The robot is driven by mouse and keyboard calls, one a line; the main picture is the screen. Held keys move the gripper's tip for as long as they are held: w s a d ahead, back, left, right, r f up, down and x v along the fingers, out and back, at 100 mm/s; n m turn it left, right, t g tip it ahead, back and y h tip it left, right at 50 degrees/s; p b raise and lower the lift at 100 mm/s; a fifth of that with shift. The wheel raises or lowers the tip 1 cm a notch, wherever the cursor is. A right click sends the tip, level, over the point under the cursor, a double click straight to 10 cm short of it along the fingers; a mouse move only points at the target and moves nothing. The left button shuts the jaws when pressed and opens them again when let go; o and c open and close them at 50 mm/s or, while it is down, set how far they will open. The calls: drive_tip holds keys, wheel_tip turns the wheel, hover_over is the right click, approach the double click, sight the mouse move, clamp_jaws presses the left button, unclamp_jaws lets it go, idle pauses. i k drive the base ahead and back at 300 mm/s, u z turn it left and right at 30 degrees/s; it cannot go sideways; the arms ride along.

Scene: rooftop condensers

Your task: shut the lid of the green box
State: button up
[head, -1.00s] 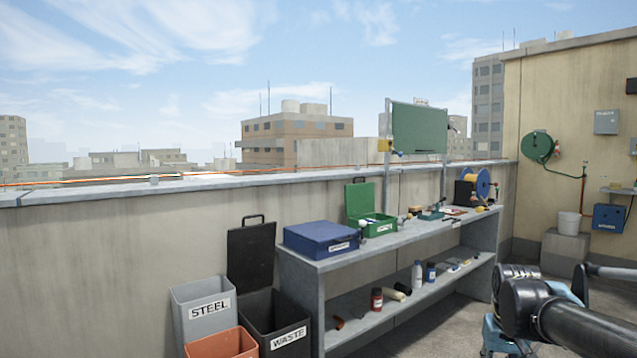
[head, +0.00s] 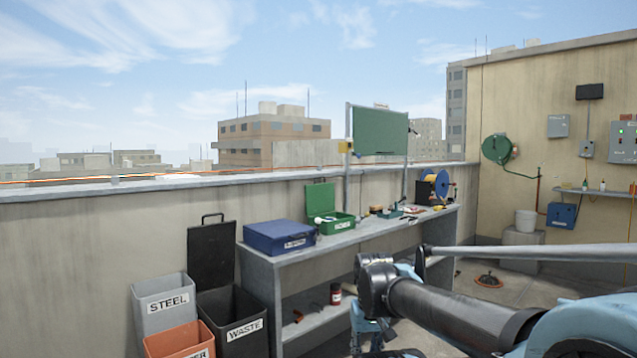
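The green box (head: 341,224) stands on the top of the grey bench, to the right of a blue box. Its lid (head: 320,200) is open and stands upright at the back of the box. A small white object shows at the left of its opening; the rest of the inside is too small to make out. My arm reaches in from the lower right, in front of the bench and well short of the green box. I cannot make out my gripper in this view.
The closed blue box (head: 280,238) is left of the green box on the bench (head: 262,268). Tools and a cable reel (head: 440,186) lie to the right. A bucket (head: 525,220) is by the right wall.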

sight(320, 198)
drive_tip(key=u, duration=0.05)
drive_tip(key=i, duration=1.05)
drive_tip(key=z, duration=0.05)
